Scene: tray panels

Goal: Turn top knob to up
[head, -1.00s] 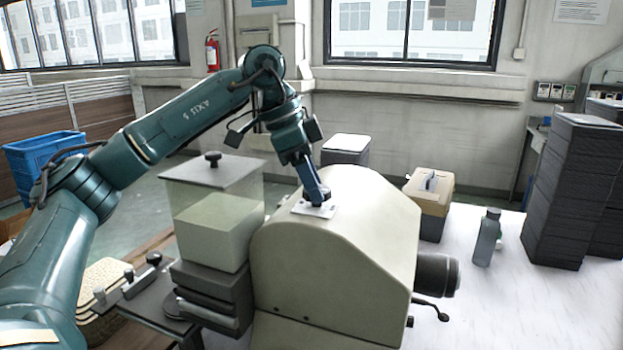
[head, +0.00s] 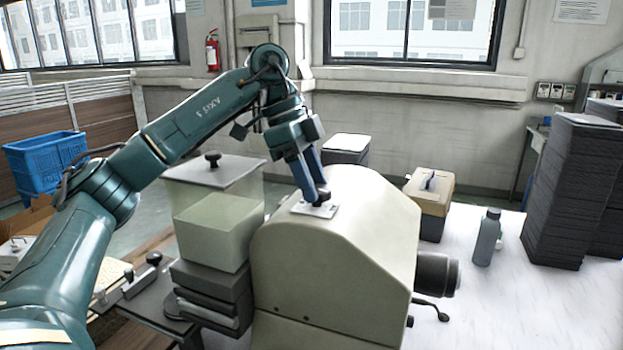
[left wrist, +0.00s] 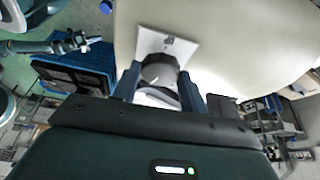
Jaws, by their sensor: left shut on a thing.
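The top knob (left wrist: 159,70) is a dark round knob on a small white plate (head: 314,210). The plate sits on the sloped top of a cream machine (head: 335,255). My left gripper (head: 320,197) comes down on the knob from above. In the left wrist view its two blue fingers (left wrist: 160,86) stand on either side of the knob, and the gripper is shut on it. The fingers hide much of the knob in the head view, and its pointing direction cannot be told. My right gripper is not in view.
A clear box with a black-knobbed lid (head: 213,215) stands left of the machine. A dark motor and crank (head: 437,275) stick out at its right. A toolbox (head: 430,205), a grey bottle (head: 487,238) and stacked black trays (head: 570,190) stand on the white table further right.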

